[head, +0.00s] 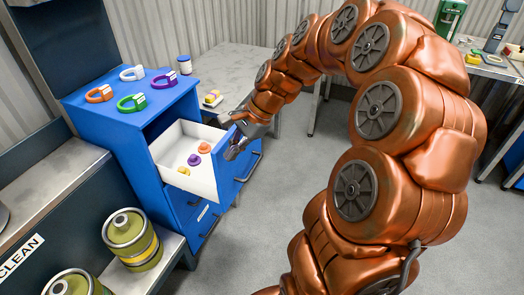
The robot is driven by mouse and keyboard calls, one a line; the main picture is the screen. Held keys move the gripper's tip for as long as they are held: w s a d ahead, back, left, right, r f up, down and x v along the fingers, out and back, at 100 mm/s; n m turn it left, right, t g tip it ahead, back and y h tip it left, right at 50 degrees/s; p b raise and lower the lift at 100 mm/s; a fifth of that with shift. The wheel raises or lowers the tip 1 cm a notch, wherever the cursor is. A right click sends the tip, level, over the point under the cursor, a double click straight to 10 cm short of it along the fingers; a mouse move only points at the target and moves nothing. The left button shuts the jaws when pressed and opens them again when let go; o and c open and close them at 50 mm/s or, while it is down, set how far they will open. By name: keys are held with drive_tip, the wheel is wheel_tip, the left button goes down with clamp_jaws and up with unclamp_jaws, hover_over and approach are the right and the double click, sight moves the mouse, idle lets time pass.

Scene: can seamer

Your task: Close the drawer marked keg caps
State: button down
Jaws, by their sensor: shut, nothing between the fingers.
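A blue drawer cabinet (140,140) stands at the left with its top drawer (193,182) pulled out. The open drawer has pale inner walls and holds a few small caps, orange (204,147), purple (194,159) and yellow (183,171). Its blue front faces right, and no marking on it can be read from here. My gripper (233,152) is shut and empty, at the far part of the drawer front. I cannot tell whether it touches the front. The lower drawers (205,215) look shut; one has a small white label too small to read.
Green, purple and white clamp rings (132,102) lie on the cabinet top. Olive kegs (130,238) stand on a low shelf at the lower left. A grey bench (240,65) is behind the cabinet. The grey floor (265,215) right of the drawer is clear.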

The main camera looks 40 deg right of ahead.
drive_tip(key=w+d+f+m+t+b, duration=0.2)
drive_tip(key=d+f+m, duration=0.2)
drive_tip(key=d, duration=0.4)
drive_tip(key=w+d+f+m+t+h+b, duration=0.1)
drive_tip(key=d+f+m, duration=0.3)
drive_tip(key=d, duration=0.5)
drive_tip(key=w+d+f+m+t+b, duration=0.25)
drive_tip(key=d+m, duration=0.25)
drive_tip(key=d, duration=0.3)
approach(255, 146)
drive_tip(key=shift+m, duration=0.3)
drive_tip(key=shift+d+x, duration=0.1)
drive_tip(key=shift+x, duration=1.55)
drive_tip(key=shift+d+x, duration=0.15)
drive_tip(key=shift+x, duration=1.5)
drive_tip(key=shift+f+p, duration=0.1)
drive_tip(key=shift+p, duration=0.3)
